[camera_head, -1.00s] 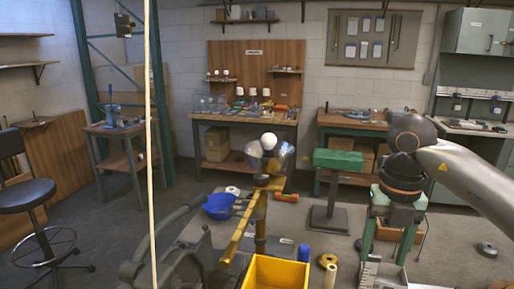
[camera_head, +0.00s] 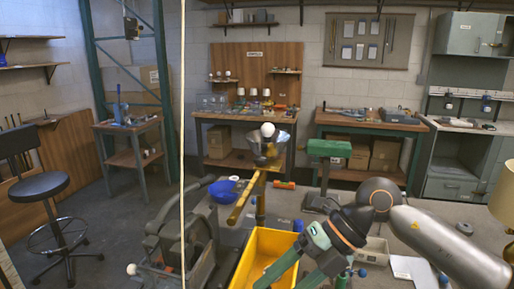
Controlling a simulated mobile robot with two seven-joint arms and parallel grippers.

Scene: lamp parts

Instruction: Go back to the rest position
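My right arm comes in from the right. My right gripper (camera_head: 284,279) points down and left over the yellow bin (camera_head: 244,262), its two teal fingers spread apart. The fingertips are close to the bottom edge, and nothing shows between them. My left gripper is not in view. A lamp part with a brass-coloured bar (camera_head: 243,203) stands behind the bin, with a clear cone-shaped shade (camera_head: 281,144) and a white bulb (camera_head: 267,130) beyond it.
A grey machine (camera_head: 184,235) stands left of the bin. A green stand (camera_head: 330,149) is at centre right. A cream lampshade (camera_head: 504,196) is at the right edge. A stool (camera_head: 39,188) stands at left.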

